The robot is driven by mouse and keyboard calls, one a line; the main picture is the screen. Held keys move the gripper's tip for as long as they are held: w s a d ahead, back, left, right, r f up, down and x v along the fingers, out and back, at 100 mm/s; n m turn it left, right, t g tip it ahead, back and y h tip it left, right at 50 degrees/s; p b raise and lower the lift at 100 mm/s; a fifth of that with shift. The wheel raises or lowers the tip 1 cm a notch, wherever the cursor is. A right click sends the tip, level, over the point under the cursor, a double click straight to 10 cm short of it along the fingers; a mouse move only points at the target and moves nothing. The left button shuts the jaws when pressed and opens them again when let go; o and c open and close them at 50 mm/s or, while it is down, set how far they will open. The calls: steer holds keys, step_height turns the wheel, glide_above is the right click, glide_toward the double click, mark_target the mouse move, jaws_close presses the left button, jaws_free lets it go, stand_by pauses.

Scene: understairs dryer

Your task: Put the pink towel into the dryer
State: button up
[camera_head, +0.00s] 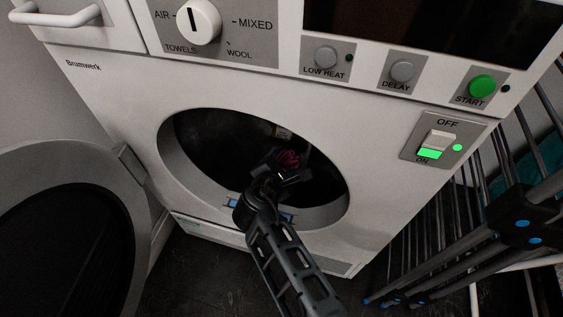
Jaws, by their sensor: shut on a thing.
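The white dryer (110,95) fills the middle of the view, and its round opening (220,150) is uncovered. The dryer's round door (125,220) is swung open to the left. My gripper (286,168) reaches through the opening into the dark drum. It is shut on the pink towel (290,159), a small dark pink bundle that shows just beyond the jaws. The fingertips and part of the towel are hard to make out in the dark. I cannot tell whether the towel touches the drum wall.
The panel above has a dial (198,22), a green start button (482,87) and a lit on/off switch (436,143). A drying rack (480,220) with dark bars and blue-dotted joints stands close on the right. Dark floor (200,285) shows below.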

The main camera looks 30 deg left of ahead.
steer(key=o, duration=1.3)
steer(key=shift+c, duration=0.2)
steer(key=p+v, duration=0.4)
steer(key=v, duration=0.3)
steer(key=shift+s+p, duration=0.3)
steer(key=shift+s, duration=0.1)
steer(key=shift+r, duration=0.1)
